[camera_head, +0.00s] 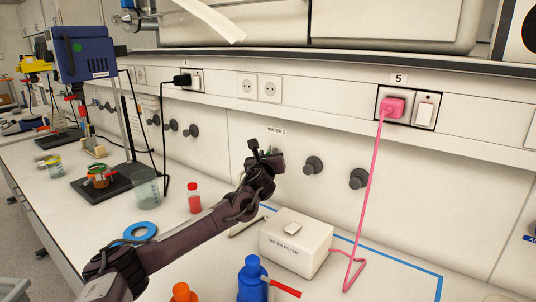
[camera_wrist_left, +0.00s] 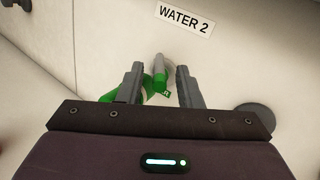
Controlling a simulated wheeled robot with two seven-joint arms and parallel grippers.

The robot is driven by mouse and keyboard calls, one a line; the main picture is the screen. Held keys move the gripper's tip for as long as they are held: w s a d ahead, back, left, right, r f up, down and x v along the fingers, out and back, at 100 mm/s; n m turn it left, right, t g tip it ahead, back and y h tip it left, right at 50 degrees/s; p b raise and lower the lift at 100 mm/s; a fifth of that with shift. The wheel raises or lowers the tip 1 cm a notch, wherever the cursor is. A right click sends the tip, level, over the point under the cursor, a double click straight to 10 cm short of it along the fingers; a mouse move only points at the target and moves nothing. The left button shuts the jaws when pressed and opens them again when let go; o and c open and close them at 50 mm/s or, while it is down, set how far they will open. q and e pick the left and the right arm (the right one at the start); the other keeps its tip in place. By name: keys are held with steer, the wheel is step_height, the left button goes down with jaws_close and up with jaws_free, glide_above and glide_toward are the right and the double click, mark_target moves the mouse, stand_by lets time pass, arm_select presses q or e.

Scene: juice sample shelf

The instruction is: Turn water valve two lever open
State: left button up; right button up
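The WATER 2 label (camera_wrist_left: 185,18) is on the pale wall panel in the left wrist view, and it also shows in the head view (camera_head: 276,131). Below it is the water valve two lever (camera_wrist_left: 159,70), green and grey, with a green part of the valve behind my fingers. My left gripper (camera_wrist_left: 159,76) is open, with one finger on each side of the lever; I cannot tell whether they touch it. In the head view my left gripper (camera_head: 266,158) is at the wall and hides most of the valve. My right gripper is not in view.
Dark round knobs (camera_head: 313,165) stick out of the wall to the right. A white water filter box (camera_head: 296,245), a red-capped bottle (camera_head: 194,198), a blue ring (camera_head: 140,231) and a blue bottle (camera_head: 251,281) stand on the bench. A pink cable (camera_head: 370,190) hangs from a socket.

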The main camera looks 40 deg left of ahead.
arm_select(q)
jaws_close()
stand_by(0.3)
steer(key=shift+a+h, duration=0.15)
steer(key=shift+h, duration=0.15)
steer(key=m+t+h, duration=0.1)
steer(key=h, duration=0.1)
steer(key=a+m+t+h+b, duration=0.1)
steer(key=m+h, duration=0.1)
steer(key=s+a+m+t+h+b, duration=0.1)
steer(key=m+h, duration=0.1)
steer(key=shift+a+f+h, duration=0.1)
steer(key=shift+h, duration=0.2)
steer(key=shift+a+m+h+b, duration=0.3)
steer(key=shift+m+h, duration=0.2)
steer(key=shift+h, duration=0.3)
